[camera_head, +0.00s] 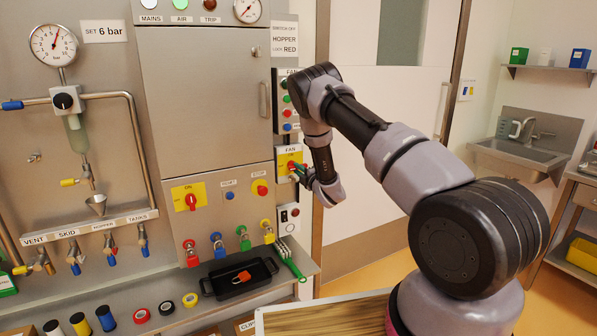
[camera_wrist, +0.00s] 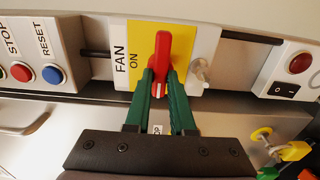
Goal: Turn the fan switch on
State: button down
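The fan switch (camera_wrist: 161,62) is a red handle on a yellow plate marked FAN and ON, on a light box. In the wrist view the handle stands lengthwise in the picture, its white-marked end toward me, with the ON label off to its left. The switch's yellow plate (camera_head: 284,162) also shows in the head view, partly hidden by my gripper. My gripper (camera_wrist: 163,82) has its green fingers on either side of the handle's near end, with no clear gap between fingers and handle. A label below the handle is partly hidden between the fingers.
A box with STOP and RESET buttons (camera_wrist: 37,74) lies left of the fan box in the wrist view, and a rocker switch box (camera_wrist: 296,75) lies right. A clear tab (camera_wrist: 198,73) sits beside the handle.

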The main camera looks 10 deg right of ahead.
jog(key=shift+m, duration=0.3)
jog(key=shift+f+m, duration=0.1)
jog(key=shift+m, duration=8.6)
jog(key=c, duration=0.8)
grip_release()
jog(key=shift+o, duration=0.2)
jog(key=shift+s+d, duration=0.1)
